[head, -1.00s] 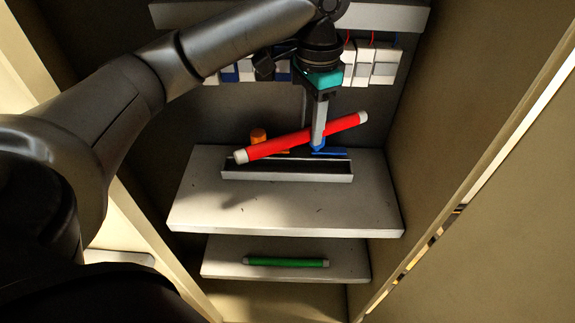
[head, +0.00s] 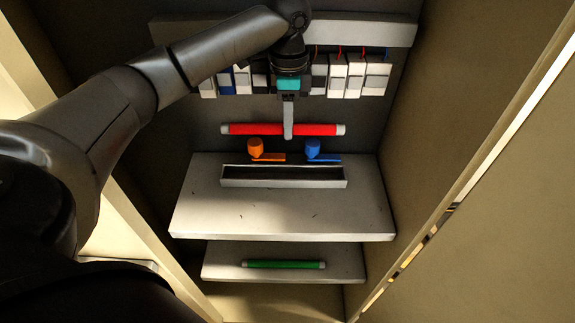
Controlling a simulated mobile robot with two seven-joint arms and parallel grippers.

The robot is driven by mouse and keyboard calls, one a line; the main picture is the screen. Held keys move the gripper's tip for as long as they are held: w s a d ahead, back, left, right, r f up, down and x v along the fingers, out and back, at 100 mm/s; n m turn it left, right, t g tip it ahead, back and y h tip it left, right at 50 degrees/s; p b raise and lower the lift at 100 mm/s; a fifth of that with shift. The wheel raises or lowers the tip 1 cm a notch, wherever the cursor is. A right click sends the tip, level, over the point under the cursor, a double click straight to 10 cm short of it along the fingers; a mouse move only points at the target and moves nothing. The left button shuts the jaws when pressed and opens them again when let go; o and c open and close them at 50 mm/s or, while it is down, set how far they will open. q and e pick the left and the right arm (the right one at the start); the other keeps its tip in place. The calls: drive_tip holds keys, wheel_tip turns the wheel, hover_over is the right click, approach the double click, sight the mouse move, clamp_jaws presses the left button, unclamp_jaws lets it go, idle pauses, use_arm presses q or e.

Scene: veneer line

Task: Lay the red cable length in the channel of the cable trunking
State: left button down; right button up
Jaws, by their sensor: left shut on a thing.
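The red cable length (head: 255,129) is a red rod with pale ends. My left gripper (head: 288,132) is shut on it near its middle and holds it level, crosswise, in the air. In the picture it shows above the cable trunking (head: 285,183), a grey open channel with a dark inside, lying crosswise on the upper shelf. The channel looks empty. The cable looks about parallel to the trunking and apart from it. My right gripper is not in view.
An orange piece (head: 256,148) and a blue piece (head: 314,150) stand behind the trunking. A green rod (head: 284,264) lies on the lower shelf (head: 220,262). The upper shelf (head: 270,216) is clear in front of the trunking. White modules (head: 337,76) line the back; cabinet walls close both sides.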

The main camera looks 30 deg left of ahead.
use_arm(q)
wheel_tip(320, 180, down, 12)
drive_tip(key=shift+f+b, duration=0.25)
drive_tip(key=shift+b, duration=0.4)
drive_tip(key=shift+f, duration=0.1)
